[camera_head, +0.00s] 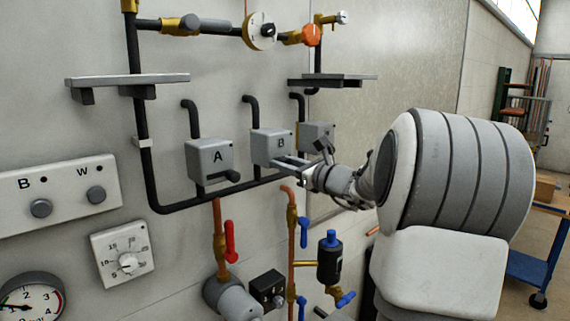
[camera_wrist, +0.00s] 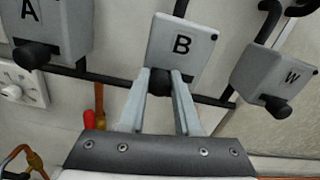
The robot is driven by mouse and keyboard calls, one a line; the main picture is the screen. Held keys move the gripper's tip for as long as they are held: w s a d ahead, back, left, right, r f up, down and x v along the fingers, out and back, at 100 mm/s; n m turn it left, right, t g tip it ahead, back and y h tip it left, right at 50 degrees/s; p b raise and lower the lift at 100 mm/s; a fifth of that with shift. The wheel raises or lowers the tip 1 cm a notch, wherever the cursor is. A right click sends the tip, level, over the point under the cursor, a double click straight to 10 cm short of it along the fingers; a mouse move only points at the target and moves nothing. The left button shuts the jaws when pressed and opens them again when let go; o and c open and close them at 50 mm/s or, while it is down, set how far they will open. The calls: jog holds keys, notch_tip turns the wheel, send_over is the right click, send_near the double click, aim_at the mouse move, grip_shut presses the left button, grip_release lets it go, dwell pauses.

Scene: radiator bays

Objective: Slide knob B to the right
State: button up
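In the wrist view the two pale fingers of my gripper (camera_wrist: 161,80) stand one on each side of knob B, with only a narrow gap that the knob fills. They look closed on it.
Box A (camera_head: 210,158) with its dark knob is to the left, and box W (camera_wrist: 281,78) is to the right. A dark pipe (camera_head: 165,207) runs below the boxes. A shelf (camera_head: 335,80) is above, and a red-handled valve (camera_head: 230,242) is below.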

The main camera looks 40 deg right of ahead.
grip_shut()
jog(key=shift+d, duration=0.1)
dwell(0.9)
jog(key=shift+w+d+p, duration=0.1)
jog(key=shift+d+p, duration=0.45)
jog(key=shift+d, duration=1.35)
jog(key=shift+r, duration=0.1)
jog(key=o, duration=0.8)
grip_release()
jog(key=shift+d, duration=0.1)
jog(key=s+b, duration=0.1)
jog(key=s, duration=0.4)
jog(key=s+b, duration=0.1)
jog(key=s, duration=0.5)
jog(key=s+d+b, duration=0.1)
jog(key=s, duration=0.5)
jog(key=shift+s, duration=0.2)
